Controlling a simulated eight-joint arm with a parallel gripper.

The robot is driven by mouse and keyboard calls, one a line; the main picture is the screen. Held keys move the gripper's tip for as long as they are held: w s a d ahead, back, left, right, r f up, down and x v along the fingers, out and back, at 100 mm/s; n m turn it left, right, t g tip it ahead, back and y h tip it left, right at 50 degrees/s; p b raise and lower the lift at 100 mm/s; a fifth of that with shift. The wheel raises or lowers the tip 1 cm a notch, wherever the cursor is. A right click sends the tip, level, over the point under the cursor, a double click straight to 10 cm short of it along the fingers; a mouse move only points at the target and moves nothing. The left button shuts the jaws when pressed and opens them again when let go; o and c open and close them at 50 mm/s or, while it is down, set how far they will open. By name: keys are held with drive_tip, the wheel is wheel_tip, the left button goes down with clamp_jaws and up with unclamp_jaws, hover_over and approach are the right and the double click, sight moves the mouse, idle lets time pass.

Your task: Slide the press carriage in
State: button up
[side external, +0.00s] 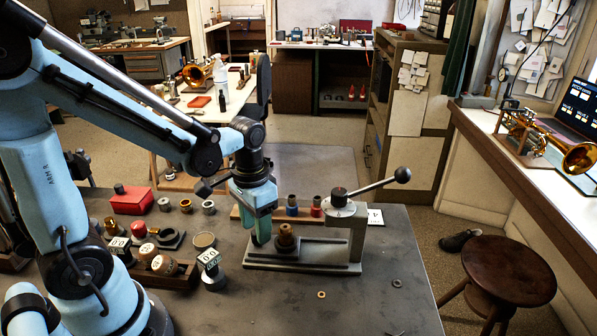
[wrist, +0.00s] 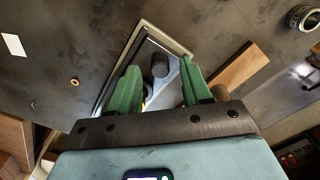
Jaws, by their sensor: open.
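The press (side external: 305,265) stands on the dark bench, with a grey flat base, an upright column at its right and a lever ending in a black knob. A stepped brown piece (side external: 286,238) stands upright on the left part of the base, left of the press head (side external: 340,205); I take it to be on the carriage. My gripper (side external: 262,238) points down at the base's left end, its green fingers close beside the brown piece. In the wrist view the fingers are apart, with a dark round top (wrist: 160,65) beyond and between them. Contact cannot be told.
A wooden rack with a blue and a red piece (side external: 316,206) stands behind the press. Left of it are a red box (side external: 132,201), several rings and cups, and a wooden block with numbered pieces (side external: 160,265). A brass washer (side external: 321,295) lies in front; the front right bench is mostly clear.

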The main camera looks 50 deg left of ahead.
drive_tip(key=shift+f, duration=0.85)
clamp_jaws()
